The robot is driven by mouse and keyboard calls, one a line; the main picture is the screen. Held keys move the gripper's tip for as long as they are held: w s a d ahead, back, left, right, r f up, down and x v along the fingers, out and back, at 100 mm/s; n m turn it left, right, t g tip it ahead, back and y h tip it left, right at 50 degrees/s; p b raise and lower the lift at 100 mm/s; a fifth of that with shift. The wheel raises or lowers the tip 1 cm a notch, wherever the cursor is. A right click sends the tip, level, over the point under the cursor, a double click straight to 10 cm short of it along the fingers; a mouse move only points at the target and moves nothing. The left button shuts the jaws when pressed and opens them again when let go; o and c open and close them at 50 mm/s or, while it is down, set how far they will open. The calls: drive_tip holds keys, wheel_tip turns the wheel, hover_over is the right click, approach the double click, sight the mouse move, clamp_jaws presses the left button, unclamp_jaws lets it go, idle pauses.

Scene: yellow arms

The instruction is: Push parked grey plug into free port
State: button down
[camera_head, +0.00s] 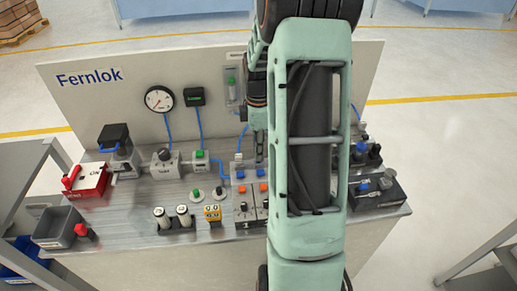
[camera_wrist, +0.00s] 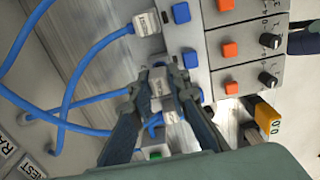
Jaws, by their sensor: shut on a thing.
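In the wrist view my gripper (camera_wrist: 164,72) is closed around a small light-grey plug (camera_wrist: 160,92) with a label on it, its front end close to the edge of the panel (camera_wrist: 208,78). I cannot tell whether it touches a port; the dark fingers hide its sides. A second grey plug (camera_wrist: 147,22) with a blue cable sits at the panel edge beside the upper blue button. In the head view my gripper (camera_head: 258,153) points down over the back of the switch panel (camera_head: 243,208); its plug is too small to make out there.
Blue buttons (camera_wrist: 190,59) and orange buttons (camera_wrist: 230,50) line the panel. A yellow meter (camera_head: 212,213) stands left of the panel, and a backboard (camera_head: 110,100) rises behind.

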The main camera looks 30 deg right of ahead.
drive_tip(key=shift+f+b, duration=0.7)
drive_tip(key=shift+f, duration=0.45)
idle(0.4)
drive_tip(key=c, duration=1.8)
unclamp_jaws()
drive_tip(key=shift+o, duration=0.2)
drive_tip(key=shift+r, duration=0.15)
wheel_tip(320, 180, up, 9)
drive_tip(key=p, duration=0.7)
